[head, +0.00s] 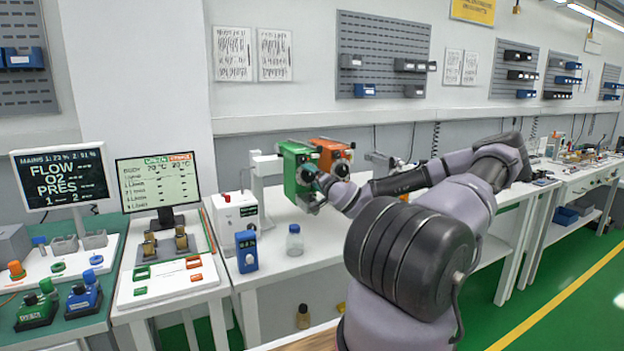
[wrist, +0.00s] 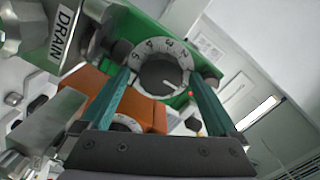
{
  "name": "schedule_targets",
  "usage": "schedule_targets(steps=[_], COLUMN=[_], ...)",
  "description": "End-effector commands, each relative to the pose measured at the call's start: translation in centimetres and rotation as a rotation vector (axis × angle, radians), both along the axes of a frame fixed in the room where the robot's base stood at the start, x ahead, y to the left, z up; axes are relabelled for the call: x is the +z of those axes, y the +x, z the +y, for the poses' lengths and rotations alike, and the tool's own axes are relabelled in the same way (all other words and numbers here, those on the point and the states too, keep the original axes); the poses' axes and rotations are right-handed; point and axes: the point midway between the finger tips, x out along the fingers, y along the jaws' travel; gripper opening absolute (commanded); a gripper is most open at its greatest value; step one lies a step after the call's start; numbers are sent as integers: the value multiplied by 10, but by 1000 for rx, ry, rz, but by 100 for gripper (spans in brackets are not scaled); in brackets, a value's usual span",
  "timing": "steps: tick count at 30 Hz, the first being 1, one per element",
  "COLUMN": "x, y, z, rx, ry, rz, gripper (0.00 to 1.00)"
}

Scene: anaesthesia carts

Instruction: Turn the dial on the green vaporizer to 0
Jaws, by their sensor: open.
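The green vaporizer (head: 291,169) hangs on a stand above the white bench, its front partly hidden by my gripper (head: 314,181). In the wrist view its green body (wrist: 148,27) carries a round dial (wrist: 160,72) with a dark knob, a grey number ring and a short pale mark. Several digits show on the ring; I cannot read the setting surely. My gripper (wrist: 160,88) is open, with one teal finger at each side of the dial's lower part. I cannot tell whether the fingers touch the knob.
An orange vaporizer (head: 327,149) stands right beside the green one, and its body (wrist: 88,84) fills the lower left of the wrist view. A metal part labelled DRAIN (wrist: 63,32) is close by.

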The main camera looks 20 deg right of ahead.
Motion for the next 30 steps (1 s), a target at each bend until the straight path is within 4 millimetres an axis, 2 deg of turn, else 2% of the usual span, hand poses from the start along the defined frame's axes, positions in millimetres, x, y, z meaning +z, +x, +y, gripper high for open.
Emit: schedule_targets(steps=[5,16,30], x=[1,2,1], y=[0,0,-97], z=[1,2,-4], rx=[-4,-32,-34], ry=[-150,-822,-809], rz=[-5,-29,-25], gripper=[97,97,97])
